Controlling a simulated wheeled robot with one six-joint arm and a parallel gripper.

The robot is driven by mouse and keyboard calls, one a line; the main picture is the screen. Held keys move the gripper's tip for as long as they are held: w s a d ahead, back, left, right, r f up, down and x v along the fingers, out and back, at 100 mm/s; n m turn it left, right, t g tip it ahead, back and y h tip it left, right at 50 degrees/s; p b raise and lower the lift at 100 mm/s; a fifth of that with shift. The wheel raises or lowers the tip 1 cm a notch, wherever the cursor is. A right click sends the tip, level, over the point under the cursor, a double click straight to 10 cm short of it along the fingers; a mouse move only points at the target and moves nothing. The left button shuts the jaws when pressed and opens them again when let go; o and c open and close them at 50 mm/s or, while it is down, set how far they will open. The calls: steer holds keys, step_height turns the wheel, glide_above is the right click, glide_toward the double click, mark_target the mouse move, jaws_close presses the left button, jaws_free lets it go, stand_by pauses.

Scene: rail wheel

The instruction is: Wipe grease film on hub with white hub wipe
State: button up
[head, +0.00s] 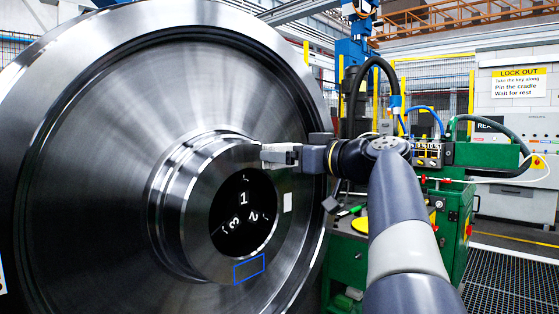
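The large steel rail wheel (90,130) fills the left of the head view. Its raised hub (203,225) has a dark bore (238,235) with the numbers 1, 2 and 3 in it. My gripper (266,156) is at the upper right of the hub, side-on, with its pale tips pointing left at the hub's rim. I cannot tell whether the tips touch it, or whether a white wipe is between them. A blue outlined rectangle (250,268) marks the lower hub face. I cannot make out a grease film. A small white patch (287,202) shows right of the bore.
A green cabinet (455,225) with hoses and a control box stands behind my arm. A tool top with a yellow disc (360,224) is beside the wheel. A lock-out sign (519,83) hangs at the back right. Floor grating (505,280) lies at the lower right.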

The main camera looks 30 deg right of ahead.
steer(key=shift+s+d, duration=0.2)
steer(key=shift+s, duration=0.35)
steer(key=shift+b+v, duration=0.6)
steer(key=shift+v, duration=0.9)
